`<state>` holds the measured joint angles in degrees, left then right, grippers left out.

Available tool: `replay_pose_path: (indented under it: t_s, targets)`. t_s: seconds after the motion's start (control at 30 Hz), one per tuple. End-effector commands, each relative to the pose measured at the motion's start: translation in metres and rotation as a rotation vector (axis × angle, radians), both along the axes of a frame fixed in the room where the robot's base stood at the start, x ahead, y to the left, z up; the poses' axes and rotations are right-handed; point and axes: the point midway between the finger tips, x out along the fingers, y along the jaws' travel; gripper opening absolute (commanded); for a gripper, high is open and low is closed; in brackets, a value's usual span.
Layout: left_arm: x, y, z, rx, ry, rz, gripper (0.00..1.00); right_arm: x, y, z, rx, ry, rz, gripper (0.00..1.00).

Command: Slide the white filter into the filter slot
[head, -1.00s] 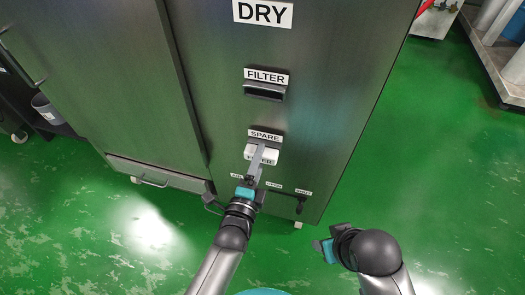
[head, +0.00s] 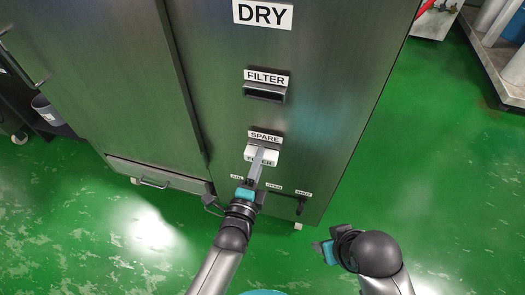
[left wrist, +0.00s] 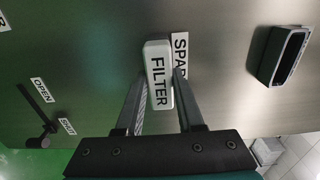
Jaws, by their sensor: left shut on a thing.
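The white filter (head: 273,156), a small block marked FILTER, is at the SPARE holder on the front of the grey cabinet. My left gripper (head: 260,156) is shut on it, partly covering it in the head view. In the left wrist view the filter (left wrist: 158,75) shows between the two fingers. The filter slot (head: 264,92) is a dark rectangular opening with a raised rim, under the FILTER label above the filter. It shows empty at the right of the left wrist view (left wrist: 280,55). My right gripper (head: 325,251) is over the floor at lower right, away from the cabinet; its fingers are unclear.
A dark lever (head: 301,205) with small labels is low on the cabinet, right of my left gripper. A drawer with a handle (head: 155,184) is at lower left. The cabinet face between filter and slot is clear except for the SPARE label (head: 265,137).

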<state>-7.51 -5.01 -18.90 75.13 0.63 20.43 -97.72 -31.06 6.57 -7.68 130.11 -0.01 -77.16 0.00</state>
Motion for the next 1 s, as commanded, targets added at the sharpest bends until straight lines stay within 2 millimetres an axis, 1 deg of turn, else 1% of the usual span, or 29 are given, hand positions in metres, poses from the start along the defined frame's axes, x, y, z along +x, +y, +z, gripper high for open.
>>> replay_pose_path:
  t_s: [0.27, 1.0]
  targets:
    - [-0.001, 0.000, 0.001, 0.000, -0.001, 0.000, 0.00, 0.001, 0.001, 0.001, 0.000, -0.001, 0.002, 0.50]
    - [-0.022, 0.007, 0.001, 0.000, -0.001, 0.000, 0.00, 0.000, 0.000, 0.013, 0.001, 0.000, 0.000, 0.50]
